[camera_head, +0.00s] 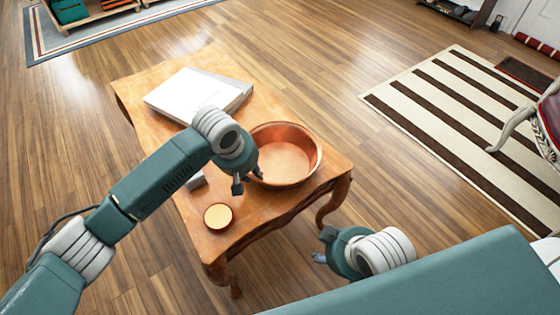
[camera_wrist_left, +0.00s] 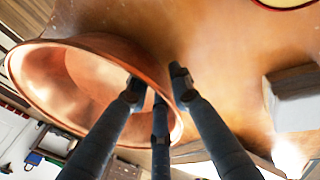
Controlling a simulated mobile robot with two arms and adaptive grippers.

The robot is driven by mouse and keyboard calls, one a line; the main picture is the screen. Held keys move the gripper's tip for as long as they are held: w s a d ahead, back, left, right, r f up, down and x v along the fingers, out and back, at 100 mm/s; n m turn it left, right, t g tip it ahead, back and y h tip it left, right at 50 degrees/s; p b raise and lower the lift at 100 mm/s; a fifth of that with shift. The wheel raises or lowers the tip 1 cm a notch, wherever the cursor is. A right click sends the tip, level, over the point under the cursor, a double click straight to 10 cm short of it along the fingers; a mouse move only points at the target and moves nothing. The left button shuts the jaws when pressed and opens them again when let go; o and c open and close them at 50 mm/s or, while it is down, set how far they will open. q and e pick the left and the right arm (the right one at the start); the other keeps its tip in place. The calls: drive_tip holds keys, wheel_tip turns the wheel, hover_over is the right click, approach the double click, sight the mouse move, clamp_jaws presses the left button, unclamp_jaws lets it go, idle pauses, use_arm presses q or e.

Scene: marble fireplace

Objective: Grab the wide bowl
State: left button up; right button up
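The wide copper bowl (camera_head: 290,150) stands upright on the wooden table (camera_head: 265,212), near its right end. My left gripper (camera_head: 248,182) is at the bowl's near left rim. In the left wrist view the bowl (camera_wrist_left: 90,85) fills the left side. There the fingers of my left gripper (camera_wrist_left: 160,82) are spread apart at the rim, one over the bowl's opening and one on the outer side. Whether they touch the rim I cannot tell. My right gripper (camera_head: 322,246) is low in front of the table, apart from the bowl; its finger gap is unclear.
A small yellow round dish (camera_head: 218,216) stands near the table's front edge. A grey block (camera_head: 195,181) is partly behind my left arm; it also shows in the wrist view (camera_wrist_left: 295,98). A white book-like item (camera_head: 190,95) lies at the back. A chair (camera_head: 545,125) stands right.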

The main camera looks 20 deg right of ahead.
use_arm(q)
clamp_jaws()
drive_tip(key=shift+r, duration=0.1)
idle(0.4)
